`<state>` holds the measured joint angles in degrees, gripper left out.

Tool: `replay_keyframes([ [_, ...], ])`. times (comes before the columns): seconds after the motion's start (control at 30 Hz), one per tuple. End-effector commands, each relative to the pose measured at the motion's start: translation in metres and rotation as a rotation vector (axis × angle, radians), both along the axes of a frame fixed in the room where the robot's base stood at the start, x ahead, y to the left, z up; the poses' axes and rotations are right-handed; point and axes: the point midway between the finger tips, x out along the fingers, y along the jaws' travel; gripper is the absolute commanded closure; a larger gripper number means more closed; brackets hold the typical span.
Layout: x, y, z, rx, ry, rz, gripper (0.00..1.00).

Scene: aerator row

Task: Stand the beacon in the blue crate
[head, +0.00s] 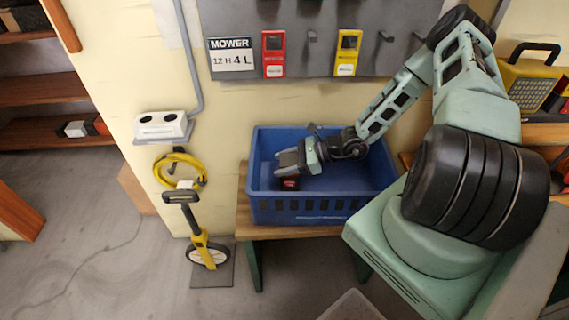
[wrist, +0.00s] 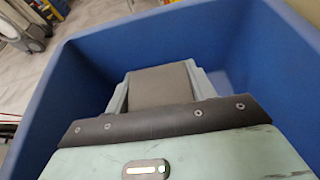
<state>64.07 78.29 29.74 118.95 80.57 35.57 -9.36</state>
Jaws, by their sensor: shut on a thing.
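The blue crate (head: 300,208) stands on a wooden bench, and its walls surround my gripper in the wrist view (wrist: 62,95). My gripper (head: 286,164) reaches down inside the crate, towards its left side. The beacon (head: 290,184), a small dark thing with a red patch, shows just under the fingers inside the crate. In the wrist view a dark grey-brown block (wrist: 160,86) sits between the two pale fingers, and the gripper is shut on it. The beacon's lower end is hidden by the crate's front wall, so I cannot tell whether it touches the floor.
The crate's rim is close around my wrist. A grey panel (head: 375,58) with red and yellow devices hangs behind the crate. A yellow measuring wheel (head: 205,250) stands to the left. The crate's right half looks empty.

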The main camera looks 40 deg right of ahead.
Motion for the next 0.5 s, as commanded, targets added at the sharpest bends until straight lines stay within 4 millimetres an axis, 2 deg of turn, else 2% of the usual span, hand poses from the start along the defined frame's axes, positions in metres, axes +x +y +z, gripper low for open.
replay_keyframes([
  [0.33,0.0005,0.0001,-0.0028,0.002,-0.003,0.0,0.86],
  [0.37,0.0,-0.0001,-0.0038,0.001,-0.001,0.0,0.43],
  [0.43,0.0001,-0.0002,-0.0031,0.001,-0.001,0.0,0.24],
  [0.5,0.0001,-0.0002,-0.0031,0.001,-0.001,0.0,0.24],
])
